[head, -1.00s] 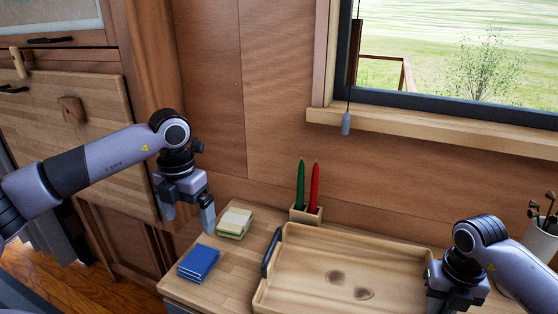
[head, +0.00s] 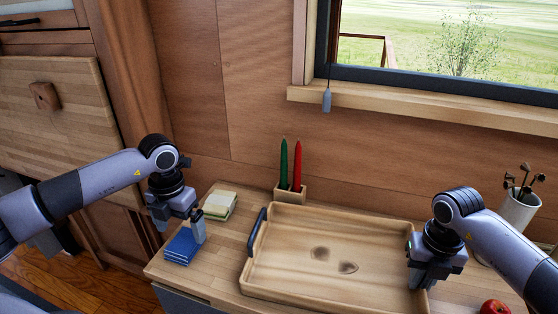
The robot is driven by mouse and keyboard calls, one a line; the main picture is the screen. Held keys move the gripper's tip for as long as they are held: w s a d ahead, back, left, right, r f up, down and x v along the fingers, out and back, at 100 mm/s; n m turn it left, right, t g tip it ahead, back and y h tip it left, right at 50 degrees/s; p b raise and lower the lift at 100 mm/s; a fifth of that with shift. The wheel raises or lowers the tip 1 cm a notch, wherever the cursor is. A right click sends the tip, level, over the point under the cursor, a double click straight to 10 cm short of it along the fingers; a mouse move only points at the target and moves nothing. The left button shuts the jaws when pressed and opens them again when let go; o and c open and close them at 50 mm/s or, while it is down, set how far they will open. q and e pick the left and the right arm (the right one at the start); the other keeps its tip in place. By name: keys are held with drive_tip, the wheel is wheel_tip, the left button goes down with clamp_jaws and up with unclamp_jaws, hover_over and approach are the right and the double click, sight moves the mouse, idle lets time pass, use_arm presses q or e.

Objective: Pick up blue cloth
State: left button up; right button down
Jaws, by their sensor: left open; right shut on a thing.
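The blue cloth (head: 181,250) is a small folded stack lying near the left front edge of the wooden counter. My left gripper (head: 180,233) is open just above it, pointing down, with one finger beside the cloth's right side and the other at its upper left. The gripper covers part of the cloth, and I cannot tell whether they touch. My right gripper (head: 432,283) is shut at the right side of the wooden tray (head: 300,302). Its fingertips and what they grip are mostly hidden, but it appears to be the tray's right side.
A pale green and cream folded cloth (head: 220,205) lies just behind the blue one. A wooden holder (head: 290,194) with a green candle and a red candle stands behind the tray. The tray has a dark left handle (head: 257,232). A red apple (head: 494,307) and a white utensil pot (head: 519,212) are right.

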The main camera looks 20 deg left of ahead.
sight(184, 241)
use_arm(q)
drive_tip(key=shift+f, duration=1.95)
drive_tip(key=c, duration=1.2)
drive_tip(key=shift+r, duration=0.15)
wheel_tip(184, 241, up, 10)
drive_tip(key=shift+f, duration=0.1)
